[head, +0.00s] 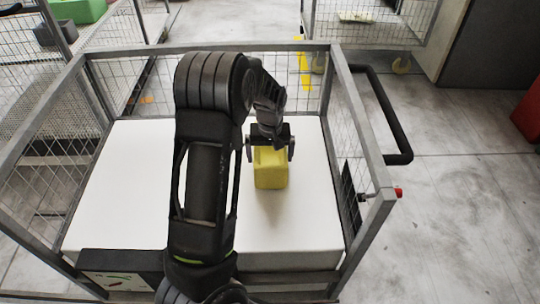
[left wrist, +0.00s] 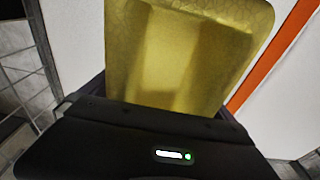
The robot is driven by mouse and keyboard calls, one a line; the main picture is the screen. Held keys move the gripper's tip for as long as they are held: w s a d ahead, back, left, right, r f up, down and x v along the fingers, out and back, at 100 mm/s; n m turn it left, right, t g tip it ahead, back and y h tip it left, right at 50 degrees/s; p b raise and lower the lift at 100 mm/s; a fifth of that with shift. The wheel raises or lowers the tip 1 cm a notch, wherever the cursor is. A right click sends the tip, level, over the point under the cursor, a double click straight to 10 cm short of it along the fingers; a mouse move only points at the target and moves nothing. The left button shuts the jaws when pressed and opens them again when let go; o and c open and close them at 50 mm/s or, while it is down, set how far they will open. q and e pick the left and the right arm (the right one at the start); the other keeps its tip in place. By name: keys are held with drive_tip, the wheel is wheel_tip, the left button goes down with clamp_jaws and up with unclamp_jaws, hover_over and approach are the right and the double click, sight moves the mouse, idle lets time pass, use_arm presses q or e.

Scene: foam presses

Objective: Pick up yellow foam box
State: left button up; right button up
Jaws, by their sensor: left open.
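The yellow foam box (head: 271,176) stands on the white surface inside the wire-mesh cart, right of its middle. My left gripper (head: 270,150) is above and at the box in the head view, with one finger on each side of it. The gripper is open. In the left wrist view the yellow foam box (left wrist: 185,55) fills the upper middle, close beyond the dark gripper body (left wrist: 160,140). The fingertips are hidden in that view, and I cannot tell whether they touch the box. My right gripper is not in view.
The cart's grey frame and mesh walls (head: 40,200) surround the white surface (head: 130,180). A black handle (head: 398,120) sticks out on the right. The white surface around the box is otherwise clear. A green box (head: 78,10) is at the far left.

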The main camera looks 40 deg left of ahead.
sight(270, 159)
use_arm(q)
drive_tip(key=shift+c, duration=0.3)
drive_tip(key=c, duration=1.1)
wheel_tip(270, 159, up, 10)
drive_tip(key=shift+r+p, duration=0.2)
drive_tip(key=shift+p, duration=0.1)
idle(0.4)
